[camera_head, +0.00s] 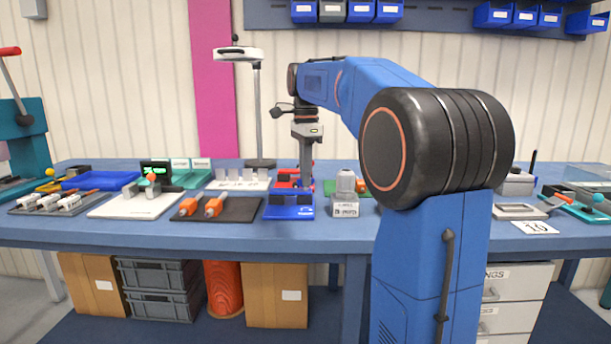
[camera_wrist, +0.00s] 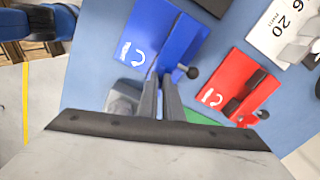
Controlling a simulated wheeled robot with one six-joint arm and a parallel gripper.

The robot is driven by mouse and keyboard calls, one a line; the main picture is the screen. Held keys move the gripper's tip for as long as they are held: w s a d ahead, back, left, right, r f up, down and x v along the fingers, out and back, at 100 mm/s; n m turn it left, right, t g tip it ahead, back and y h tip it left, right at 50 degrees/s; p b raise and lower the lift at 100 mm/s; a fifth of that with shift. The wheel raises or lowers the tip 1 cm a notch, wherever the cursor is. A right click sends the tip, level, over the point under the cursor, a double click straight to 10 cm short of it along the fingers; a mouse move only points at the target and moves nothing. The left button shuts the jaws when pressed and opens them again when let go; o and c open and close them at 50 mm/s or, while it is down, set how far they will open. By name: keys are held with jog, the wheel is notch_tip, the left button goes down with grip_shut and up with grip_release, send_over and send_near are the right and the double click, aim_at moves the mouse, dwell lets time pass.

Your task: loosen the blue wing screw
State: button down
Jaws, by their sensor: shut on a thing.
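The blue fixture (camera_head: 289,212) stands on the bench near its front edge, with a white curved arrow on its base plate. It also shows in the wrist view (camera_wrist: 165,35), where a short rod with a black ball end sticks out to the right. My gripper (camera_head: 306,186) points straight down over the fixture. In the wrist view my gripper (camera_wrist: 163,75) has its fingers close together at the fixture, shut on the blue wing screw. The screw itself is hidden by the fingers, so its turn angle cannot be told.
A similar red fixture (camera_wrist: 232,85) stands beside the blue one. A grey block (camera_head: 345,208) stands right of it in the head view. A dark mat (camera_head: 240,212) with orange-handled tools lies to the left. My arm hides part of the bench.

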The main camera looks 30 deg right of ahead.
jog(key=n, duration=0.4)
jog(key=shift+n, duration=0.4)
jog(key=n, duration=0.3)
jog(key=shift+n, duration=0.3)
jog(key=n, duration=1.2)
jog(key=shift+n, duration=0.3)
jog(key=n, duration=0.3)
jog(key=shift+n, duration=0.4)
jog(key=n, duration=0.3)
jog(key=shift+n, duration=2)
